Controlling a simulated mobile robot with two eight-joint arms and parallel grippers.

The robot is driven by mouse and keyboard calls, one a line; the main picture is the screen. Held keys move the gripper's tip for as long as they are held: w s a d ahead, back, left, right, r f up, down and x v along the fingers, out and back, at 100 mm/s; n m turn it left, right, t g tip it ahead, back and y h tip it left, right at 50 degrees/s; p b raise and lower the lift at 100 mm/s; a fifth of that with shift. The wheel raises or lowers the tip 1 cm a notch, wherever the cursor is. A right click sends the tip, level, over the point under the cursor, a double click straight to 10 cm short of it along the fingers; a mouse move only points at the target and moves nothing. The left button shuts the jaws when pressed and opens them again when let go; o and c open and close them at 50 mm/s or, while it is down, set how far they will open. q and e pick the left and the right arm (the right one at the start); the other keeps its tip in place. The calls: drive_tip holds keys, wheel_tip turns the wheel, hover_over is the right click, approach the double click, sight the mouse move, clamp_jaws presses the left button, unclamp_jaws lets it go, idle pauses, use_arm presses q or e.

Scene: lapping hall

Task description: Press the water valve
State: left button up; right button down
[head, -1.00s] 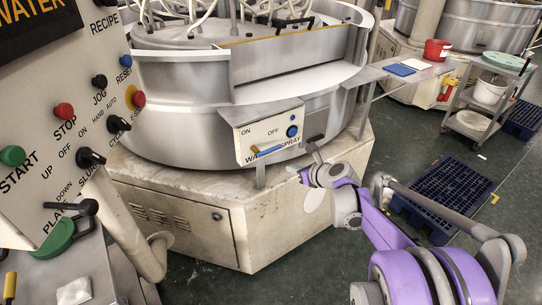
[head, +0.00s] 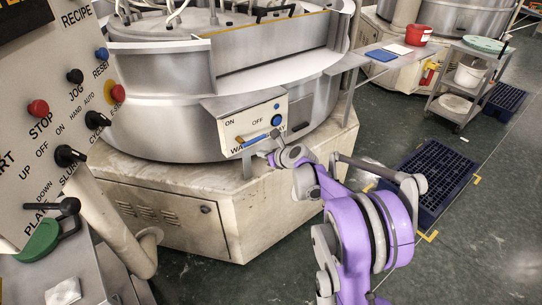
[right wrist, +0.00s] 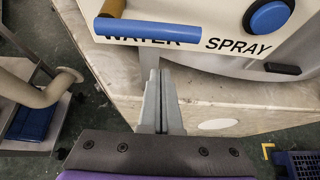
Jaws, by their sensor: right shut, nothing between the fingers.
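The water valve (head: 254,140) is a short blue lever with a yellow end, on the front of a small white box marked ON, OFF, WATER and SPRAY. In the right wrist view the blue lever (right wrist: 150,30) lies roughly level above the word WATER. My right gripper (head: 270,157) is just below the box in the head view. Its grey fingers (right wrist: 160,72) are shut and empty, pointing toward the box just below the lever, apparently apart from it. My left gripper is not in view.
A blue round knob (head: 277,120) sits right of the lever; it also shows in the right wrist view (right wrist: 268,16). The box hangs on a big steel lapping machine (head: 160,120). A control panel (head: 50,150) stands at left. A blue pallet (head: 437,180) lies on the floor at right.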

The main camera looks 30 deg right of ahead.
drive_tip(key=shift+w+r, duration=0.2)
drive_tip(key=shift+r, duration=1.65)
